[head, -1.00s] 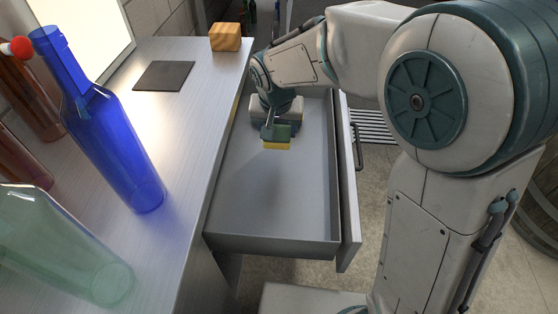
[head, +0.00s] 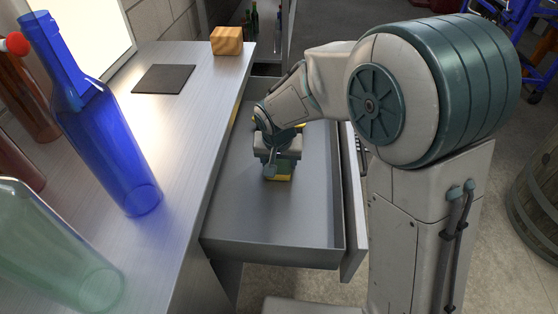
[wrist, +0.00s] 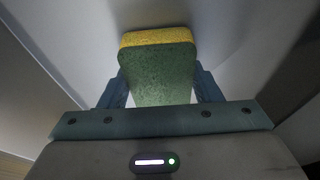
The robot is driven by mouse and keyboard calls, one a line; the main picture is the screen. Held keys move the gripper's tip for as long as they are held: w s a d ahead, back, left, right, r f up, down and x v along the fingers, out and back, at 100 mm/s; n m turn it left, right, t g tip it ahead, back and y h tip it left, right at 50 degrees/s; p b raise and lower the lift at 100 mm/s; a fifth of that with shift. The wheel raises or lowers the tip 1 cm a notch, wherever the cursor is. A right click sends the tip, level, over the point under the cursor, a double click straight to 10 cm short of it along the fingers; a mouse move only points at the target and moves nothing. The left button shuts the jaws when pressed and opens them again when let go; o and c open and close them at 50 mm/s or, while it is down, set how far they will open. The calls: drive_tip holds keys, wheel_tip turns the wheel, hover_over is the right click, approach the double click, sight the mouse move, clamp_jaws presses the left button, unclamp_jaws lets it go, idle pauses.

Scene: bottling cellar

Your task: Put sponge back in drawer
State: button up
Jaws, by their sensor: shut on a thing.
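The sponge, green on one face and yellow on the other, is between the fingers of my gripper; it fills the middle of the wrist view (wrist: 160,75). In the head view the sponge (head: 279,177) shows as a small yellow and green piece below my gripper (head: 280,165). My gripper is shut on it. Both are over the inside of the open grey drawer (head: 268,246), near its middle. I cannot tell whether the sponge touches the drawer floor.
The metal counter (head: 190,160) borders the drawer on the left. It carries a blue bottle (head: 108,140), a pale green bottle (head: 60,260), a dark square mat (head: 164,79) and a wooden block (head: 227,41). The front part of the drawer is bare. A barrel (head: 538,190) stands at right.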

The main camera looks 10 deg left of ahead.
drive_tip(key=shift+f, duration=0.2)
drive_tip(key=o, duration=1)
drive_tip(key=shift+r, duration=0.1)
drive_tip(key=shift+o, duration=0.2)
drive_tip(key=shift+r, duration=0.1)
drive_tip(key=shift+r, duration=0.3)
drive_tip(key=p+v, duration=0.3)
drive_tip(key=v, duration=0.8)
drive_tip(key=shift+r, duration=0.25)
drive_tip(key=shift+s, duration=0.1)
